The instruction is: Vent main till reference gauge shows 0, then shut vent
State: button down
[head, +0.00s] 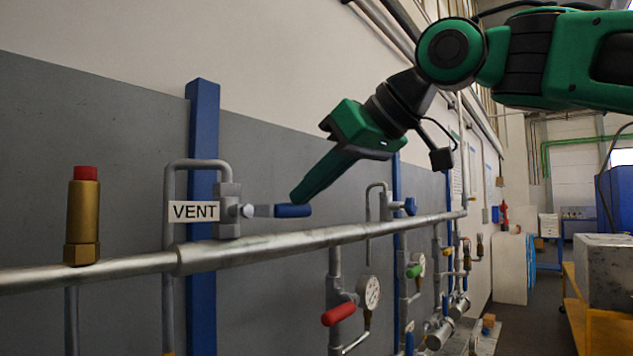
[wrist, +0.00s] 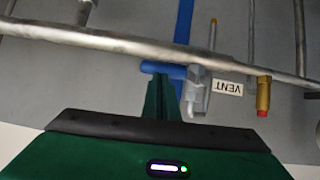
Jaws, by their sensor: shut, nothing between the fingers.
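The vent valve (head: 228,210) stands on the main pipe (head: 320,238), beside a white VENT label (head: 194,211). Its blue-gripped lever (head: 293,211) points right, roughly level and across the upright vent pipe. The lever also shows in the wrist view (wrist: 163,71). My gripper (head: 300,196) is shut, with its tips at the lever's blue end; I cannot tell whether they touch it. The fingers show in the wrist view (wrist: 161,84), just by the lever. A round white gauge (head: 368,291) hangs below the main; its reading is too small to tell. Which gauge is the reference is not clear.
A red-handled valve (head: 339,314) sits beside the gauge. A second gauge (head: 419,264) and a green-handled valve (head: 413,271) are farther along. A brass fitting with a red cap (head: 82,215) stands on the main at left. Blue posts (head: 203,130) back the pipes.

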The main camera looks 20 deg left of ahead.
jog(key=shift+w+f, duration=0.1)
jog(key=shift+f, duration=0.25)
jog(key=s+d+r, duration=0.2)
jog(key=d+r, duration=0.6)
jog(key=r, duration=0.2)
jog(key=shift+s+d, duration=0.35)
dwell(0.3)
